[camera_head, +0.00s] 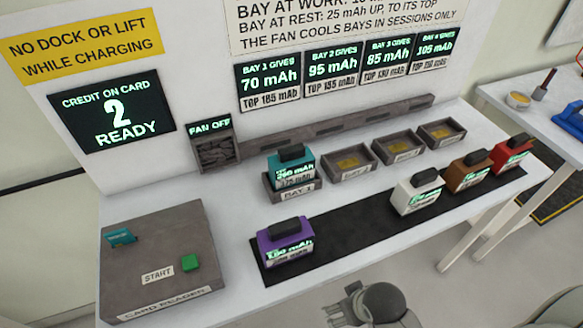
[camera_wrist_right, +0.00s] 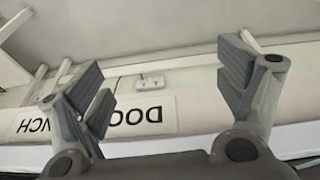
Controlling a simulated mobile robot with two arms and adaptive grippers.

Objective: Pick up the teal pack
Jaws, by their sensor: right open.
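The teal pack (camera_head: 291,167) stands upright in the bay labelled BAY 1 (camera_head: 293,194), with a dark handle on top and lit green text on its front. My right gripper (camera_head: 345,305) is at the bottom of the head view, below the table's front edge and well apart from the teal pack. The right wrist view shows its two fingers (camera_wrist_right: 168,90) spread wide with nothing between them. My left gripper is not in view.
On the black mat (camera_head: 345,243) stand a purple pack (camera_head: 285,246), a white pack (camera_head: 417,192), a brown pack (camera_head: 469,172) and a red pack (camera_head: 512,155). Three bays right of the teal pack are empty. A card reader (camera_head: 160,265) sits at left. The sign reads FAN OFF (camera_head: 209,127).

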